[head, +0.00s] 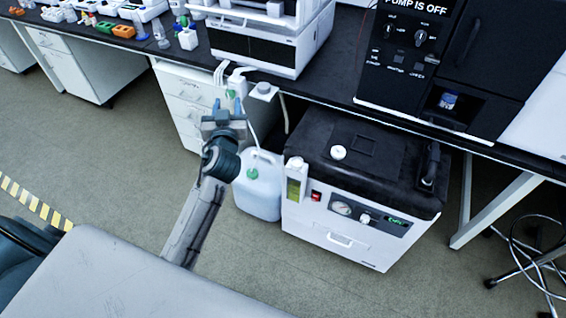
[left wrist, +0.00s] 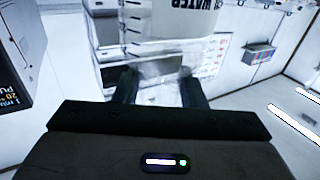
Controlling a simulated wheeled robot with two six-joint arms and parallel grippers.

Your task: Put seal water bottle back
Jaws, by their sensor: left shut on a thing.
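My left gripper (head: 229,106) is raised at the front edge of the bench, above the large jug. It is shut on the seal water bottle (head: 238,85), a clear bottle that shows partly behind the fingers. In the left wrist view the bottle (left wrist: 158,70) is see-through, with an upside-down label reading "WATER", and sits between the two dark fingertips (left wrist: 158,88). The bottle's far end is cut off by the top edge of that view. My right gripper is not in view.
A white jug (head: 258,190) with a green cap stands on the floor beside a black-topped unit (head: 365,165) with a white round cap (head: 338,152) on it. A white instrument (head: 265,40) stands on the bench. A small white fitting (head: 264,90) is at the bench edge.

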